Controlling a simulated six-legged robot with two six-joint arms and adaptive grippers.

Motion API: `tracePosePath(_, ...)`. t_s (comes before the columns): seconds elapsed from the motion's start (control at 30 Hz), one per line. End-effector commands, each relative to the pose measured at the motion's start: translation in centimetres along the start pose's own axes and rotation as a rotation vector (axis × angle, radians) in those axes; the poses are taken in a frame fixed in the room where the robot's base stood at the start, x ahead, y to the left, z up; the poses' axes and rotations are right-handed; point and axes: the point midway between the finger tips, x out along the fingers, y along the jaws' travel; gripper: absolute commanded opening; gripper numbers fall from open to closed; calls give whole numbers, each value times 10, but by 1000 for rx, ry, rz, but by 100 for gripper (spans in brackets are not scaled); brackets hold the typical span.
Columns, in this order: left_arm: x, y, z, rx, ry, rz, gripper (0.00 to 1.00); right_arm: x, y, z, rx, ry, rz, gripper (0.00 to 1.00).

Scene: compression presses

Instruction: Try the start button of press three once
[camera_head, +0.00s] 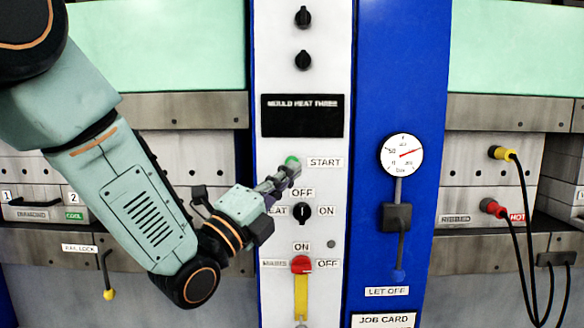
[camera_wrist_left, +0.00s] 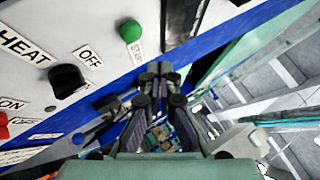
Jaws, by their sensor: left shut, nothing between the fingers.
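The green start button (camera_head: 292,161) sits on the white press panel (camera_head: 270,190), left of the label START (camera_head: 325,162). A dark display above it reads MOULD HEAT THREE (camera_head: 302,115). My left gripper (camera_head: 293,168) is shut and empty. In the head view its tips overlap the lower edge of the button; I cannot tell whether they touch. In the left wrist view the button (camera_wrist_left: 130,31) shows whole, up and left of the shut fingertips (camera_wrist_left: 160,68), with a visible gap in the picture. My right gripper is not in view.
Below the button are the black HEAT knob (camera_head: 301,212) and the red MAINS switch (camera_head: 301,264). Right of the panel, a blue column carries a gauge (camera_head: 402,154) and the LET OFF lever (camera_head: 398,243). Black cables with yellow (camera_head: 499,153) and red plugs hang at the right.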

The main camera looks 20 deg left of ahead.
Motion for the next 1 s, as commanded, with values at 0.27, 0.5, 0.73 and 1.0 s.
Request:
tracePosePath(0.27, -14, -10, -10, 1, -1, -1, 0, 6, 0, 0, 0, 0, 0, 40)
tracePosePath(0.5, -15, -11, -10, 1, -1, 0, 0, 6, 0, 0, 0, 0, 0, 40)
tracePosePath(0.73, -14, -10, -10, 1, -1, 0, 0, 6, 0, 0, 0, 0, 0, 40)
tracePosePath(1.0, -14, -9, -11, -56, 1, 6, 0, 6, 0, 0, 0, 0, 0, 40)
